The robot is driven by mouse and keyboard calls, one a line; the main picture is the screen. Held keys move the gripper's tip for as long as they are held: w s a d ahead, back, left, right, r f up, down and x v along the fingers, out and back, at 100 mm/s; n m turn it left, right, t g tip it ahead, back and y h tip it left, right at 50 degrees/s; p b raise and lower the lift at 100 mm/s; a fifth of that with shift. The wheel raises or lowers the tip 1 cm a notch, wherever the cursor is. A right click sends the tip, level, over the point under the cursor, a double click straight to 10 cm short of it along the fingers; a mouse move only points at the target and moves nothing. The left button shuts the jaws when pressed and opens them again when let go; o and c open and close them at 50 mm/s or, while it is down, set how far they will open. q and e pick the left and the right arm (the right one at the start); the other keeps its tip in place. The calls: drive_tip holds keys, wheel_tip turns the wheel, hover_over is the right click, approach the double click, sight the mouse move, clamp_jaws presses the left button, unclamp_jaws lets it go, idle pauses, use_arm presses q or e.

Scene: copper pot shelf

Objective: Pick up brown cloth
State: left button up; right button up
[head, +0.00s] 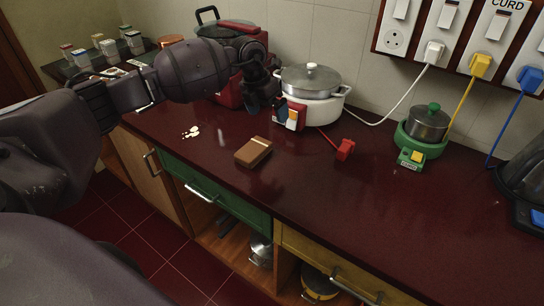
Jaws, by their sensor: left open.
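A small brown block-like thing with a pale stripe, most likely the folded brown cloth (253,152), lies on the dark red counter (350,205) near its front edge. My left gripper (266,106) hangs above the counter, behind the brown cloth in the head view and apart from it. It is open and seems empty, though its dark fingers partly blend together. My right gripper is not in view.
A white cooker (318,110) with a lidded pot stands close behind my left gripper. A red cooker (228,92) is partly hidden by my left arm. A red plug (345,149) and pale scraps (191,132) lie near the cloth. A green cooker (420,143) stands right.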

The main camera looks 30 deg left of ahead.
sight(256, 145)
use_arm(q)
drive_tip(key=a+f, duration=0.1)
drive_tip(key=f, duration=0.1)
drive_tip(key=s+a+f+g+y, duration=0.1)
drive_tip(key=f, duration=0.1)
drive_tip(key=s+a+f+n+y, duration=0.1)
drive_tip(key=f, duration=0.1)
drive_tip(key=shift+s+a+f+g+b, duration=0.1)
drive_tip(key=shift+s+f+g+b, duration=0.1)
drive_tip(key=shift+g+b, duration=0.15)
drive_tip(key=f, duration=0.2)
drive_tip(key=d+f, duration=0.1)
drive_tip(key=f, duration=0.1)
drive_tip(key=shift+s+f, duration=0.1)
drive_tip(key=shift+s, duration=0.15)
drive_tip(key=shift+a+f, duration=0.1)
drive_tip(key=shift+f, duration=0.4)
drive_tip(key=c, duration=1)
drive_tip(key=shift+r, duration=0.1)
wheel_tip(256, 145, up, 20)
drive_tip(key=shift+f+p, duration=0.1)
drive_tip(key=shift+p, duration=0.65)
